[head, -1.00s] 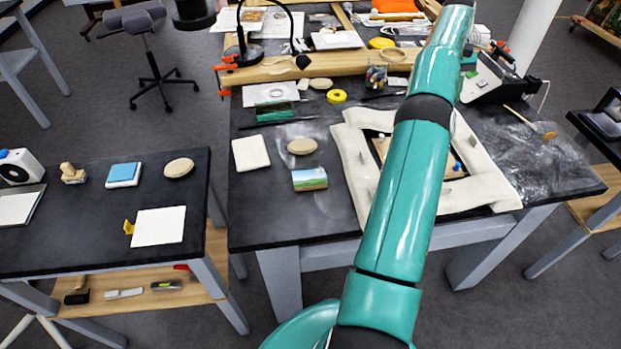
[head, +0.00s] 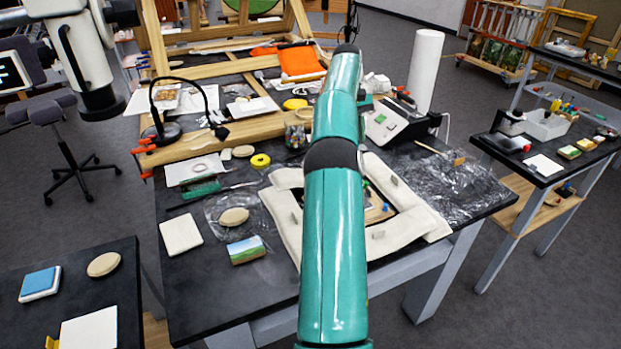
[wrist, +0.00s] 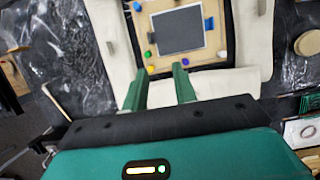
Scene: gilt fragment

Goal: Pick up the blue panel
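The blue panel (head: 40,282) is a small flat block with a light blue top and pale sides. It lies on the dark left table at the lower left of the head view. It does not show in the wrist view. My gripper (wrist: 160,71) shows in the wrist view as two green fingers, spread apart with nothing between them. It points toward a padded cream frame around a board with a dark grey rectangle (wrist: 178,30). In the head view my arm hides the gripper. The gripper is far to the right of the blue panel.
An oval beige piece (head: 104,264) and a white sheet (head: 90,329) lie near the panel. The central table holds the cream frame (head: 285,226), a landscape tile (head: 246,250), a lamp (head: 166,133) and clutter. Floor shows between the central and right tables.

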